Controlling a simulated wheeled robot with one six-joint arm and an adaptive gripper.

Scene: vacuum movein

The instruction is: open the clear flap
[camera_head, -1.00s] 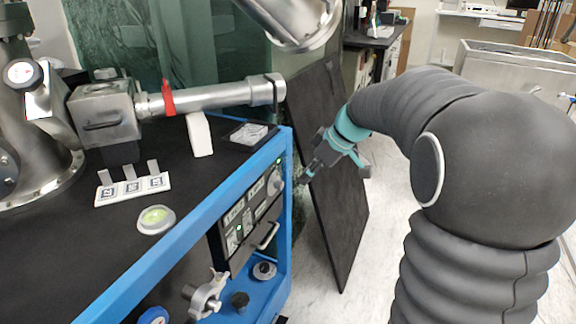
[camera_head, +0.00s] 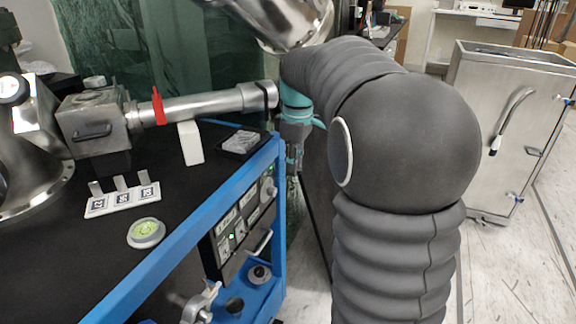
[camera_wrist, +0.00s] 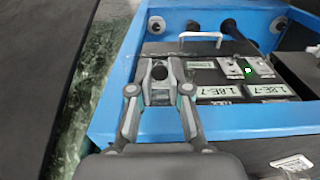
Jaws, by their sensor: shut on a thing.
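My gripper (camera_wrist: 161,78) is at the instrument panel (camera_wrist: 205,72) inside the blue frame, its fingers drawn in close around a small dark round part. In the head view my gripper (camera_head: 293,160) is at the right end of the panel (camera_head: 238,222), beside the blue corner post. The panel carries labels, small metal plates and a lit green lamp. I cannot clearly make out the clear flap; its edges do not show against the panel. What the fingertips touch is partly hidden by the fingers.
A metal bar handle (camera_wrist: 200,36) stands out from the panel. The blue frame (camera_wrist: 215,118) borders it closely. Above is a black table top (camera_head: 110,235) with a steel tube (camera_head: 205,103), a marker strip (camera_head: 123,200) and a round gauge (camera_head: 146,233). A steel cabinet (camera_head: 500,130) stands at right.

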